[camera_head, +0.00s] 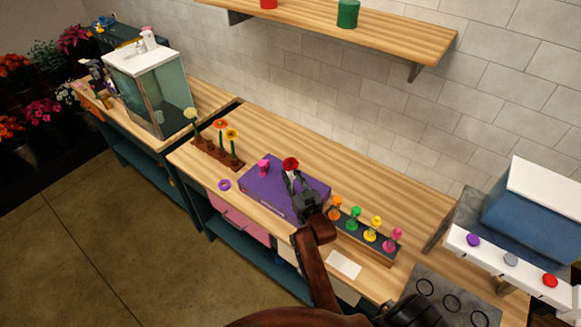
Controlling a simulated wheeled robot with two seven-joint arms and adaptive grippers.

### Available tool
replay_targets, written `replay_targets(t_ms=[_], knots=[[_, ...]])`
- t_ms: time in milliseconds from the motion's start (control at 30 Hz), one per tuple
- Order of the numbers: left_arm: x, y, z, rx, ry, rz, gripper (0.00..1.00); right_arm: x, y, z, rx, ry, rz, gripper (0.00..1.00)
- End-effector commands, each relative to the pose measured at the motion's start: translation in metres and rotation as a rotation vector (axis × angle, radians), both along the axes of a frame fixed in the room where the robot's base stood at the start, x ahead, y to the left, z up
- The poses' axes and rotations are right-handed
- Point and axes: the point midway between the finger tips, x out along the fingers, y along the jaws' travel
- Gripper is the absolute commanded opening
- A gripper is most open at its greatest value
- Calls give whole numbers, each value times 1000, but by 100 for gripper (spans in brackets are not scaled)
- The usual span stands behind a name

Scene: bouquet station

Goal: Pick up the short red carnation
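The short red carnation (290,163) shows its red head over the purple box-like surface (258,185) on the wooden counter. My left gripper (293,178) is right at the carnation, with its fingertips just below the flower head. The fingers and my wrist hide the stem, so I cannot tell whether they are closed on it. What looks like my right gripper (415,312) is a dark shape at the bottom edge, partly cut off beside the stove; its fingers cannot be made out.
A dark rack (366,238) with several coloured pegs stands right of the purple surface. A brown block (216,155) with upright flowers is at the left, near a purple ring (224,185). A pink item (263,166) sits beside the carnation. A white card (343,264) lies near the front edge.

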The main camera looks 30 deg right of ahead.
Motion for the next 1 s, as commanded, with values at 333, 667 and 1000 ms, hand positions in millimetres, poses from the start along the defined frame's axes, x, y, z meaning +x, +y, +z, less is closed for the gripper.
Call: replay_targets(t_ms=[333,667,1000], knots=[[0,0,0,0,0,-1,40,0,0,0,0,0,0,0],[0,-1,0,-1,0,-2,40,0,0,1,0,-1,0,0],[-1,-1,-4,-1,1,-2,40,1,0,29,-2,-5,0,0]])
